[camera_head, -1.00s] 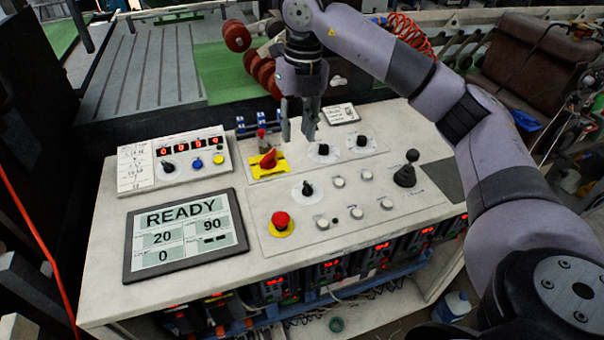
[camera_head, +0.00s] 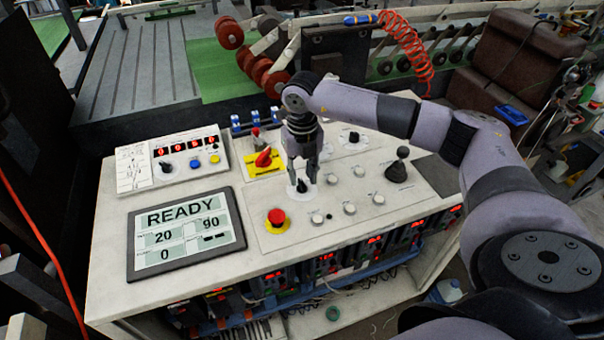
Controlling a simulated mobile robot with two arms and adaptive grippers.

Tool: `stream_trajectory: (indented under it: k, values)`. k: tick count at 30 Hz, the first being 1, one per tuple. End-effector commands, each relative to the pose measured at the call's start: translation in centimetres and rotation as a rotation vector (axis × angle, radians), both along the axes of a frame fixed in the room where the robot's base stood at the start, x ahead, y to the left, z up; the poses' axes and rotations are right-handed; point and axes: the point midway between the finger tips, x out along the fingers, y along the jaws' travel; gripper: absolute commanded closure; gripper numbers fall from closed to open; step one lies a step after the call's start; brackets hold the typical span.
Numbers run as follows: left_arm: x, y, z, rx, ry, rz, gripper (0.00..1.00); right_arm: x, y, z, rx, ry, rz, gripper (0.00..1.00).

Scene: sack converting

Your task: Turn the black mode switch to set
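A black rotary switch (camera_head: 302,186) on a round white plate sits on the sloped panel of the console (camera_head: 115,205). My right gripper (camera_head: 303,181) points down right over it, its two fingers apart on either side of the knob. I cannot tell whether they touch it. Another black knob (camera_head: 354,137) on a white plate is farther back, and a black knob (camera_head: 165,167) is on the counter box. The labels are too small to read, so I cannot tell which knob is named mode. My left gripper is not in view.
A red emergency button (camera_head: 277,217), a red-and-yellow switch (camera_head: 264,158), white buttons (camera_head: 350,208) and a black joystick (camera_head: 398,170) surround the knob closely. The screen (camera_head: 187,233) reads READY. The counter box (camera_head: 180,160) stands at the back left.

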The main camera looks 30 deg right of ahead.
Motion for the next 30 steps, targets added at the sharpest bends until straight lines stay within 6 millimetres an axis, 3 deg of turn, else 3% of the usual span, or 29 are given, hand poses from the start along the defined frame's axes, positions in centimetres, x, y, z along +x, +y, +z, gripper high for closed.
stream_trajectory:
  k: [6, 15, 27, 30]
  values:
    - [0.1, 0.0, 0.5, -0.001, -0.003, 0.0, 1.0, 0.0, 0.1, -1.7, 0.001, 0.001, 0.001, 0.72]
    - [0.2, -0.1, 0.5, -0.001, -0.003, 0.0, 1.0, 0.0, 0.0, -1.9, 0.001, 0.0, 0.001, 0.72]
    - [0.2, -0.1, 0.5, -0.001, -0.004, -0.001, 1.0, 0.0, 0.0, -1.9, 0.001, 0.0, 0.001, 0.99]
    - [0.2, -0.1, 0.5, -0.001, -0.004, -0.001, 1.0, 0.0, 0.0, -1.9, 0.001, 0.0, 0.001, 1.0]
